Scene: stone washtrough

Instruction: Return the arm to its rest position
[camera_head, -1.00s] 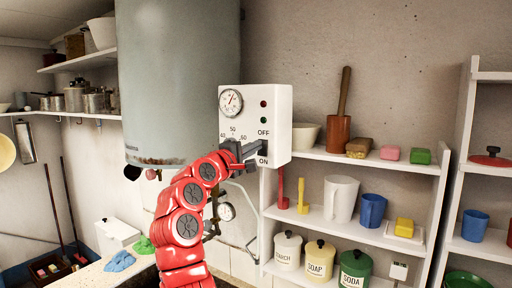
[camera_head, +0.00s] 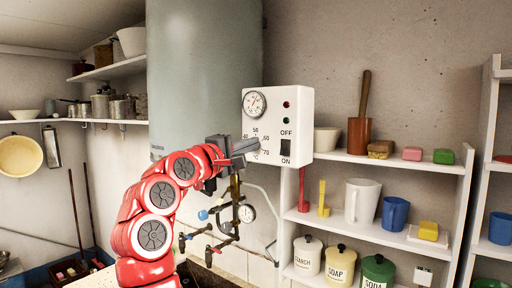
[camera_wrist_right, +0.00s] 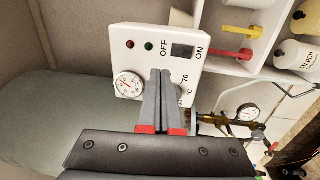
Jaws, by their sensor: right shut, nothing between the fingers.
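My red right arm rises from the bottom of the head view. Its right gripper (camera_head: 245,147) is shut and empty, in front of the lower left part of the white control box (camera_head: 300,107). The dark switch (camera_head: 286,147) between OFF and ON is uncovered, to the right of the fingertips. In the right wrist view the closed fingers (camera_wrist_right: 164,82) overlap the box near the dial numbers, and the switch (camera_wrist_right: 182,51) shows beyond them. I cannot tell whether the fingertips touch the box. My left gripper is not in view.
A large grey boiler (camera_head: 203,70) stands behind the arm. Pipes with valves and a gauge (camera_head: 246,213) are just below the gripper. Shelves (camera_head: 385,235) with a white jug (camera_head: 361,201), mugs and tins stand at the right. Open space shows left of the arm.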

